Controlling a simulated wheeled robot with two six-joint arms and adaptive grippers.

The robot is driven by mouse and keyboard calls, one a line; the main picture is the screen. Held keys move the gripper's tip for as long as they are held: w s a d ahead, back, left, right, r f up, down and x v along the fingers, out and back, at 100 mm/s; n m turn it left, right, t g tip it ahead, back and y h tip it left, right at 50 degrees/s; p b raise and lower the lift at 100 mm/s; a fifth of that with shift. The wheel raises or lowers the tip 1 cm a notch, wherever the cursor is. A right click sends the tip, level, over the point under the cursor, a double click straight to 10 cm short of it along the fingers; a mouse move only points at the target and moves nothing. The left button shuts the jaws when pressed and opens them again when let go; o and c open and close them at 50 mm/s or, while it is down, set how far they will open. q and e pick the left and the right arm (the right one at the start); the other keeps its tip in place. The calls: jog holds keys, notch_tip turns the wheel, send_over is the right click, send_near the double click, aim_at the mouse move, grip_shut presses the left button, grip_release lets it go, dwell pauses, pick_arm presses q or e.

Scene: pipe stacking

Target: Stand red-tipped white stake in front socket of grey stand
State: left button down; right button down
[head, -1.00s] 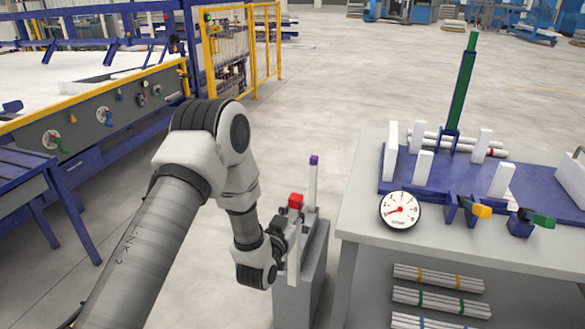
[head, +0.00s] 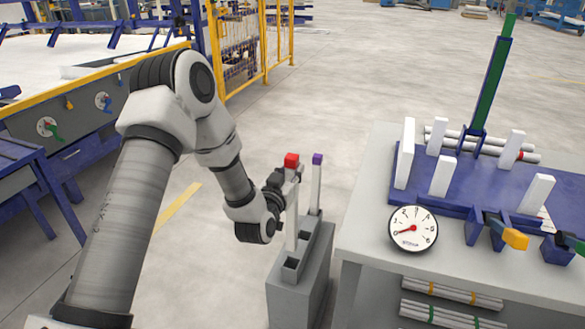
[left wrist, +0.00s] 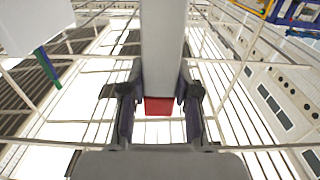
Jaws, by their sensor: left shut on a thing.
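The white stake (head: 292,222) with a red tip (head: 291,160) stands about upright in my left gripper (head: 290,180), which is shut on its upper part. In the left wrist view the stake (left wrist: 163,50) runs between the two fingers of the gripper (left wrist: 159,95), its red end showing. The grey stand (head: 292,300) is beneath it. The front socket (head: 291,269) looks empty. The stake's lower end shows just behind that opening; whether it touches the stand I cannot tell. My right gripper is not in view.
A purple-tipped white stake (head: 317,185) stands at the rear of the stand, close to my left gripper. A grey workbench (head: 365,215) with a dial gauge (head: 413,229) and a blue fixture (head: 450,185) is on the right. Open floor lies left of the stand.

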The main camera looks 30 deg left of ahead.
pick_arm(q)
jog(key=shift+w+f+b, duration=0.15)
jog(key=shift+f+b, duration=4.8)
jog(key=shift+f, duration=2)
jog(key=c, duration=0.8)
grip_release()
send_near(290, 214)
jog(key=shift+s+d+r, duration=0.1)
jog(key=shift+s, duration=0.2)
